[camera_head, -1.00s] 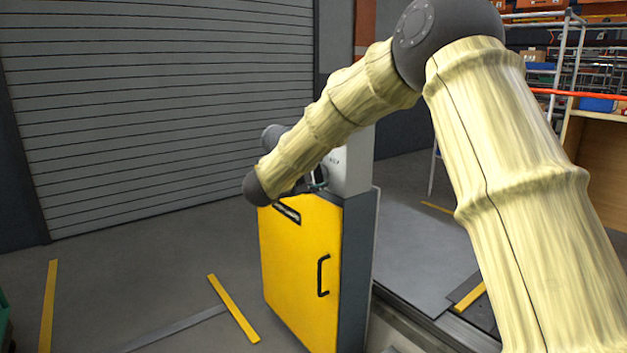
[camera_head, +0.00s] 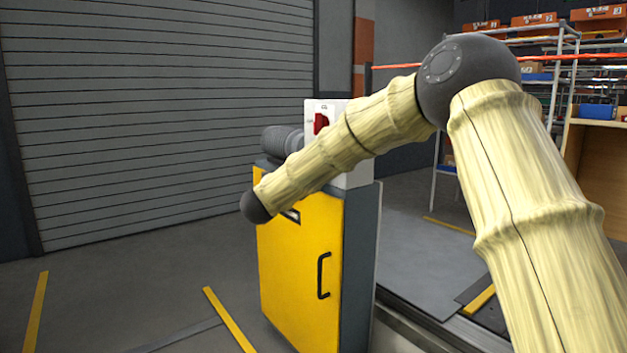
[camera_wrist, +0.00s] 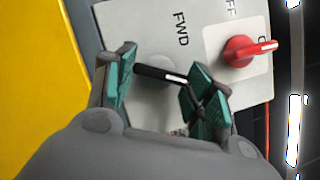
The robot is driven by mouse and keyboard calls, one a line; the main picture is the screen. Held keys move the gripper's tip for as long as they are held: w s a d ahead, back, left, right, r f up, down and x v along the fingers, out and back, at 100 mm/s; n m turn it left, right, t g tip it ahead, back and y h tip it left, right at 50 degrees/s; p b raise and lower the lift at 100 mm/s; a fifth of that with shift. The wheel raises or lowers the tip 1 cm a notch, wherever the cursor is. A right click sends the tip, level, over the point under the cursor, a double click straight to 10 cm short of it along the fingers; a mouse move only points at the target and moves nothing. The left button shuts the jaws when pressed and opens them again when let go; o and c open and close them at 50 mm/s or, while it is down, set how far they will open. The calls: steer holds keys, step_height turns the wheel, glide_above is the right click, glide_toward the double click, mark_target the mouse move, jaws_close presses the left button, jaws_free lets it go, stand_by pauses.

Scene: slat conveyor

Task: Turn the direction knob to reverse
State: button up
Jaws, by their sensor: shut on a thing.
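The direction knob (camera_wrist: 153,72) is a black bar with a white pointer line, on a light grey panel (camera_wrist: 143,18) in the wrist view. The pointer's white end faces right in that picture, and the FWD label (camera_wrist: 181,28) is beside the knob. My gripper (camera_wrist: 165,88) has teal fingertips at both ends of the bar and is shut on it. In the head view my forearm hides the knob and my gripper. The control box (camera_head: 352,178) stands on the yellow cabinet (camera_head: 300,260), partly behind my forearm.
A red switch (camera_wrist: 240,51) on a white plate is close to my right fingertip; it also shows in the head view (camera_head: 321,123). Shelves (camera_head: 535,100) stand at the back right. A roller shutter (camera_head: 150,110) is behind. The floor left of the cabinet is mostly clear.

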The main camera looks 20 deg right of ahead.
steer(key=shift+f+m+h+b, duration=0.3)
steer(key=shift+m+h+b, duration=0.2)
steer(key=shift+m+b, duration=0.55)
steer(key=shift+r+m, duration=0.1)
steer(key=shift+m, duration=0.15)
steer(key=o, duration=1)
steer(key=v, duration=1.2)
steer(key=shift+w+a, duration=0.1)
